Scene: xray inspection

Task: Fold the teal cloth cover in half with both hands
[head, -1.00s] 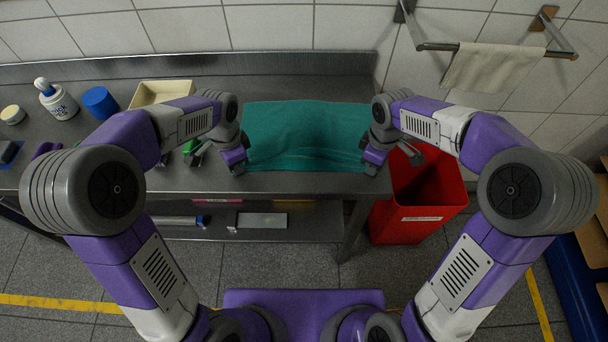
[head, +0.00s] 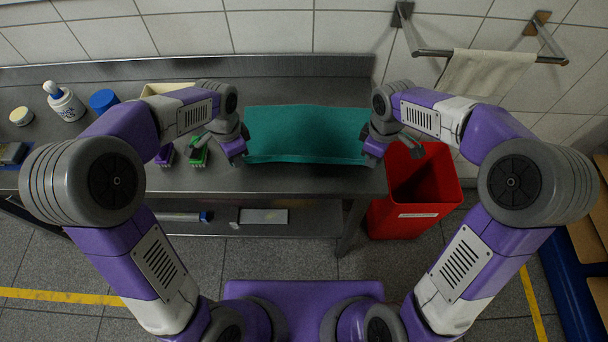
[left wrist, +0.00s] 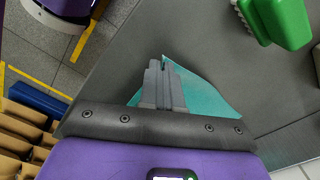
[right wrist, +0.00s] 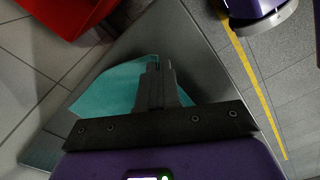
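The teal cloth cover (head: 305,133) lies on the steel table between my two grippers in the head view. Its near edge looks lifted and pulled straight between them. My left gripper (head: 242,160) is at the near left corner, and my right gripper (head: 371,160) is at the near right corner. In the left wrist view the fingers (left wrist: 163,82) are together, with teal cloth (left wrist: 205,98) beside and under them. In the right wrist view the fingers (right wrist: 155,80) are likewise together over the cloth (right wrist: 105,90). The cloth between the finger pads is hidden.
A green brush (head: 198,152) and a purple brush (head: 165,155) lie left of my left gripper. A cream tray (head: 160,89), blue cap (head: 103,101) and white bottle (head: 66,104) stand further left. A red bin (head: 415,195) stands right of the table.

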